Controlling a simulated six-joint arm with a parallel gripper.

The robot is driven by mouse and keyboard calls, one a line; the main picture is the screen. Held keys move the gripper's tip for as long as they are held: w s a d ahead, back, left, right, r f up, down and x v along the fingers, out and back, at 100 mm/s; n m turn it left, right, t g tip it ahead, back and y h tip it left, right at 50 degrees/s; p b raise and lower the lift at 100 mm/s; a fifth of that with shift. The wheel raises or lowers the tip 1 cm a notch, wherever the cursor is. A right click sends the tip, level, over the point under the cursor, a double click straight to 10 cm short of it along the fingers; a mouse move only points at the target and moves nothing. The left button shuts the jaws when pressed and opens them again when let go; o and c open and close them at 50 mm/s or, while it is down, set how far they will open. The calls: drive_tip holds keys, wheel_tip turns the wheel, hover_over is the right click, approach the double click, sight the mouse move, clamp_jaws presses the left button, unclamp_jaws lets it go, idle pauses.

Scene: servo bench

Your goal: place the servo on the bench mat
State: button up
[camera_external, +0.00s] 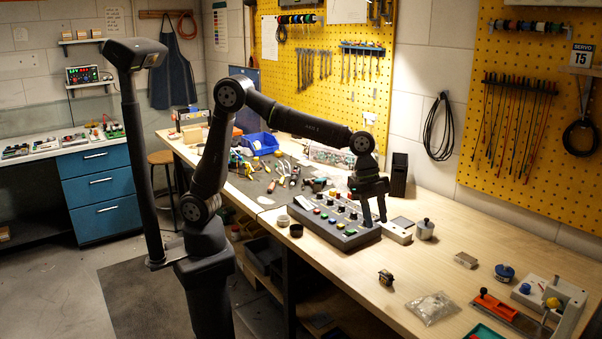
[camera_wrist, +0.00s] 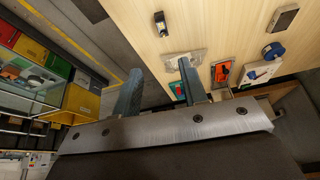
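The servo (camera_external: 386,278) looks like a small dark block with a brass-coloured part and lies on the bare wooden bench, near its front edge. In the wrist view, what looks like the same servo (camera_wrist: 160,24) lies at the top, beyond my fingers. The bench mat seems to be the dark grey sheet (camera_external: 252,188) under hand tools at the far left of the bench; it is not seen in the wrist view. My gripper (camera_external: 374,217) is open and empty, fingers pointing down by the right end of the control box, above and behind the servo. Its two fingers show apart in the wrist view (camera_wrist: 160,85).
The control box with knobs (camera_external: 335,222) stands between mat and servo. A clear bag (camera_external: 432,308), a metal block (camera_external: 465,260), a blue-topped part (camera_external: 504,272) and a red-handled tool (camera_external: 497,305) lie to the right. Small cups (camera_external: 296,231) stand by the front edge.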

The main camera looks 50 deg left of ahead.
sight(388, 273)
drive_tip(key=shift+o, duration=0.4)
drive_tip(key=shift+a+r, duration=0.2)
drive_tip(key=shift+r, duration=0.25)
drive_tip(key=o, duration=0.4)
drive_tip(key=shift+a+r, duration=0.1)
drive_tip(key=shift+r, duration=0.1)
drive_tip(key=shift+f, duration=0.1)
drive_tip(key=s+f+m+t+y, duration=0.2)
drive_tip(key=f, duration=0.1)
drive_tip(key=s+f+m+t+y, duration=0.2)
drive_tip(key=f+m, duration=0.1)
drive_tip(key=f, duration=0.1)
drive_tip(key=s+f+m+t+y, duration=0.2)
drive_tip(key=f+m, duration=0.1)
drive_tip(key=f, duration=0.1)
drive_tip(key=shift+s+a+f+y, duration=0.2)
drive_tip(key=shift+a+f+y, duration=0.05)
drive_tip(key=shift+y, duration=0.05)
drive_tip(key=s+d+m+t+h, duration=0.3)
drive_tip(key=s+d+m+t, duration=0.45)
drive_tip(key=m, duration=0.25)
drive_tip(key=x, duration=1.2)
drive_tip(key=shift+w+a+r, duration=0.1)
drive_tip(key=shift+w+a, duration=0.2)
drive_tip(key=shift+x, duration=2.7)
